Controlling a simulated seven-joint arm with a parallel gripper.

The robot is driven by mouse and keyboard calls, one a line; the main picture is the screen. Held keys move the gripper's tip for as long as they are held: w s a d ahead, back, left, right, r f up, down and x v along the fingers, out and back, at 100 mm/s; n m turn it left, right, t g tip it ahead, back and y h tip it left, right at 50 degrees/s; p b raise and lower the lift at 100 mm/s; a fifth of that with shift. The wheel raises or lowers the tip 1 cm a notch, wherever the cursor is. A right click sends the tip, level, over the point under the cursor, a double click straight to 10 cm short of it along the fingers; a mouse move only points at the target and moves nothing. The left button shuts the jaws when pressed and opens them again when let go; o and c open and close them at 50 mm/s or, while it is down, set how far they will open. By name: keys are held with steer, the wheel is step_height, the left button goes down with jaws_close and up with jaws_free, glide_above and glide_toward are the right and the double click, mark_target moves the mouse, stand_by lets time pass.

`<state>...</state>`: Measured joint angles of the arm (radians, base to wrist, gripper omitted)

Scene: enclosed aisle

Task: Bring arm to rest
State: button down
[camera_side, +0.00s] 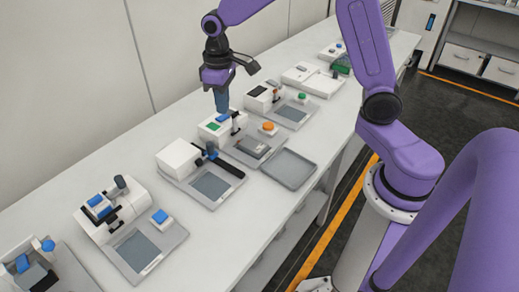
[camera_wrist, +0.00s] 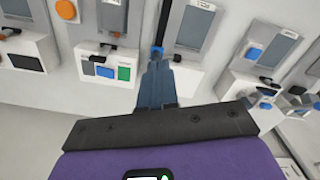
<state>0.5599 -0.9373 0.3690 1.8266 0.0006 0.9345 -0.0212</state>
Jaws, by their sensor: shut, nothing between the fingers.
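My gripper (camera_side: 222,103) is shut and empty, pointing down above the back of the bench. In the side view it hangs over the white device with a green patch (camera_side: 214,127). In the wrist view my gripper (camera_wrist: 157,68) is at the middle, its fingers together.
Several white devices with grey plates line the bench (camera_side: 105,184). An empty grey tray (camera_side: 289,168) lies near the front edge. A device with blue knobs (camera_side: 121,217) stands at the near left. The wall (camera_side: 70,80) is close behind the bench. The aisle floor (camera_side: 455,110) is open at right.

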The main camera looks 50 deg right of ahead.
steer(key=s+d+r+n, duration=0.1)
steer(key=s+n, duration=0.7)
steer(key=s, duration=2.1)
steer(key=shift+r, duration=0.65)
steer(key=shift+w, duration=0.1)
